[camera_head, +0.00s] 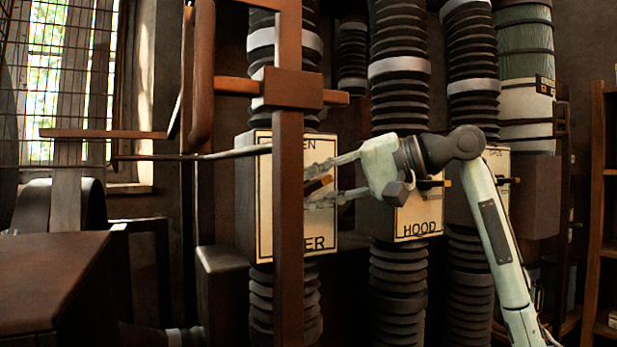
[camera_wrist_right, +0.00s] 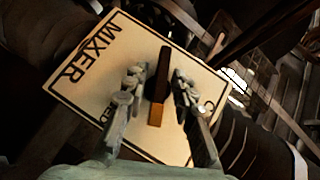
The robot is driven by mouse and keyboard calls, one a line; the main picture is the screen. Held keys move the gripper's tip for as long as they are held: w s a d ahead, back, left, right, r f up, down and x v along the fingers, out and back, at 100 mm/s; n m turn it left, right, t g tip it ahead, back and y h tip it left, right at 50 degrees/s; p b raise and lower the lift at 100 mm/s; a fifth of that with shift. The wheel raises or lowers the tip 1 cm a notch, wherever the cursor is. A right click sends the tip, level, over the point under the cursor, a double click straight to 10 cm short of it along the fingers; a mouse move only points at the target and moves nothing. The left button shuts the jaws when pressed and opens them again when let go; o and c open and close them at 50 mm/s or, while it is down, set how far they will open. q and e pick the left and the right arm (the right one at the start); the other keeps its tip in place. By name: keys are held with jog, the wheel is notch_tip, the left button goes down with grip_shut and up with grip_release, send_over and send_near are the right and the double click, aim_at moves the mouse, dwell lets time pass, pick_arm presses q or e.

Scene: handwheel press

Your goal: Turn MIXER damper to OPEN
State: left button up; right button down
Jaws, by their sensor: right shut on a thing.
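The MIXER damper box shows in the head view with its cream label plate (camera_head: 327,225), partly hidden by a brown post. Only "EN" at the top and "ER" at the bottom are readable there. In the right wrist view the plate (camera_wrist_right: 85,88) reads MIXER, with "ED" near the lower edge. The damper handle (camera_wrist_right: 157,113) is a dark bar with an orange end, standing in front of the plate. My right gripper (camera_head: 313,188) is shut on this handle, one finger on each side; in the wrist view its fingers (camera_wrist_right: 160,85) flank the bar. My left gripper is out of view.
A HOOD damper box (camera_head: 420,220) stands right of the MIXER box, behind my right gripper and wrist. Another damper box stands farther right. A brown frame with an upright post (camera_head: 288,230) stands in front of the MIXER box. A brown cabinet (camera_head: 50,275) is at lower left.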

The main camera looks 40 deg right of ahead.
jog(key=shift+r+n+g+h+p, duration=0.15)
jog(key=shift+n+g+h+p, duration=0.4)
jog(key=shift+n+g+h, duration=0.25)
jog(key=shift+h, duration=0.4)
jog(key=n+g+h, duration=0.1)
jog(key=n+h, duration=0.1)
jog(key=h, duration=0.1)
jog(key=shift+d+g, duration=0.1)
jog(key=shift+g, duration=0.3)
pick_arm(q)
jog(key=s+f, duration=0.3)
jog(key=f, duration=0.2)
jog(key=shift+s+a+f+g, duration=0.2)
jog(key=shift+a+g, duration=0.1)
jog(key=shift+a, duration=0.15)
pick_arm(e)
jog(key=n+g+h, duration=0.1)
jog(key=n+h, duration=0.1)
jog(key=h, duration=0.1)
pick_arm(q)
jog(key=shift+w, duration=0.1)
pick_arm(e)
jog(key=shift+n+h, duration=0.3)
jog(key=shift+h, duration=0.1)
jog(key=c, duration=1.6)
grip_release()
